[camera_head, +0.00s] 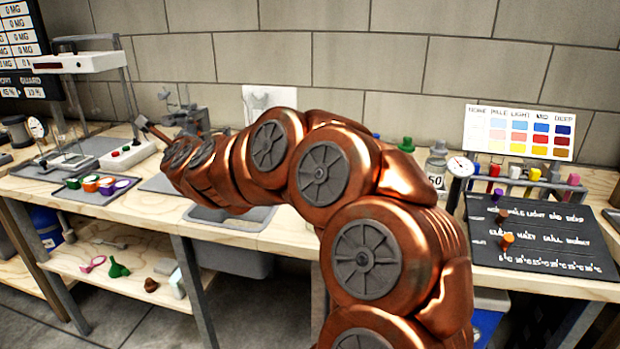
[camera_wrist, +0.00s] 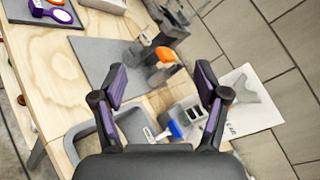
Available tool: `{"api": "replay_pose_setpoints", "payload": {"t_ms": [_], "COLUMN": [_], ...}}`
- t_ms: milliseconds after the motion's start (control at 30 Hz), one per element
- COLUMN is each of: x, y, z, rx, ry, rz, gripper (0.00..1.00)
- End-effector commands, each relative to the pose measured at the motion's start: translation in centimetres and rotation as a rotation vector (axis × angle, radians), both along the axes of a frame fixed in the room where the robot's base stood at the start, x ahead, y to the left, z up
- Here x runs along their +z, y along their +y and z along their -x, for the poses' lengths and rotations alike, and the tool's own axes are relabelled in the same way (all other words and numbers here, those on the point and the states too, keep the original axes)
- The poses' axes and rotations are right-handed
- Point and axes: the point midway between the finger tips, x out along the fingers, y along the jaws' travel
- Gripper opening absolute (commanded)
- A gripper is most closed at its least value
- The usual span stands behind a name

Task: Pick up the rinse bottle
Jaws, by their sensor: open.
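My gripper (camera_wrist: 159,72) is open and empty, its two dark, purple-padded fingers wide apart in the wrist view. Between and beyond the fingers is an item with an orange top (camera_wrist: 165,56), possibly the rinse bottle; its body is too small and unclear to be sure. It stands near a grey stand (camera_wrist: 176,28) at the wall side of the bench. In the head view my copper arm reaches left over the bench and hides much of that area.
A sink (camera_wrist: 74,150) lies below the fingers, with a blue-and-white item (camera_wrist: 175,129) beside it and a grey slotted holder (camera_wrist: 190,112) nearby. A tray of coloured cups (camera_head: 75,197) sits left on the bench.

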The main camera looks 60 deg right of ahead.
Motion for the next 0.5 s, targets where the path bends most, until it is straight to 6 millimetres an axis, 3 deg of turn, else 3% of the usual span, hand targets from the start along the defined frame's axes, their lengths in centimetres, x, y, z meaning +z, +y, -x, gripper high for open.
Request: {"api": "replay_pose_setpoints", "payload": {"t_ms": [33, 200, 333, 500], "x": [-2.1, -5.6, -8.3, -10.8], "y": [-3.3, -13.6, -19.4, -23.3], "z": [0.7, 5.4, 10.0, 14.6], "rx": [-0.101, -0.445, -0.666, -0.845], "ry": [-0.071, -0.332, -0.514, -0.670], "rz": [-0.067, -0.259, -0.343, -0.388], "gripper": [0.74, 0.74, 0.74, 0.74]}}
